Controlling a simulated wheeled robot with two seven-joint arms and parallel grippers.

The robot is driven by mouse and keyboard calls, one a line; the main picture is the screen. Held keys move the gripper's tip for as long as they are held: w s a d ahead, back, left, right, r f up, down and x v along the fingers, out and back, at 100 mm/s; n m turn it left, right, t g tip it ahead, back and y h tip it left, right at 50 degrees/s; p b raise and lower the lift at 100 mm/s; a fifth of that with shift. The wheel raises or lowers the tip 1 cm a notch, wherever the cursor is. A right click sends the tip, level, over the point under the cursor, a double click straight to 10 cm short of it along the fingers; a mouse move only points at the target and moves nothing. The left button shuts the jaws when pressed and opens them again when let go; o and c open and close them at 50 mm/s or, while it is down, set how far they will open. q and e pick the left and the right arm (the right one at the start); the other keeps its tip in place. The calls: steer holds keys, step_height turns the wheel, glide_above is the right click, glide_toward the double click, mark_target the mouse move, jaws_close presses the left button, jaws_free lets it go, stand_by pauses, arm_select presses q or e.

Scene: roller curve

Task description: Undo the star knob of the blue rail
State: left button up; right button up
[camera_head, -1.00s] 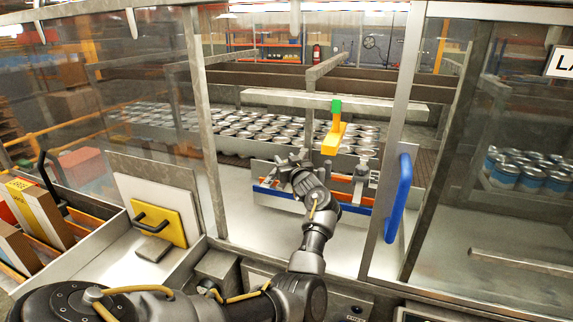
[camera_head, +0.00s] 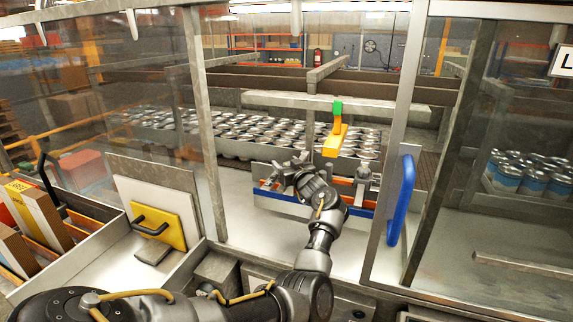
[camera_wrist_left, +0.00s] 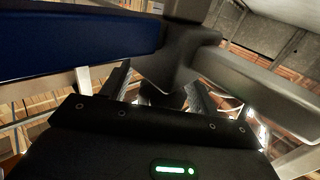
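The blue rail (camera_head: 284,206) runs low along the front of the fixture behind the guard opening. In the left wrist view a blue bar (camera_wrist_left: 70,36) crosses the upper left. My left gripper (camera_head: 292,164) is over the fixture, above the rail. Its two fingers (camera_wrist_left: 160,92) stand apart in the wrist view. A dark lobed part (camera_wrist_left: 172,58), seemingly the star knob, lies beyond and between them; I cannot tell whether they touch it. A grey star-shaped knob (camera_head: 270,173) shows left of the gripper in the head view. My right gripper is not in view.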

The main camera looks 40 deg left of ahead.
arm_select(q)
steer(key=shift+r, duration=0.15)
steer(key=shift+s+d+r+p, duration=0.1)
steer(key=shift+s+d+p, duration=0.1)
steer(key=shift+d+p, duration=0.1)
steer(key=p+v, duration=0.3)
steer(key=v, duration=0.4)
steer(key=shift+p, duration=0.4)
steer(key=shift+f, duration=0.2)
steer(key=shift+a, duration=0.1)
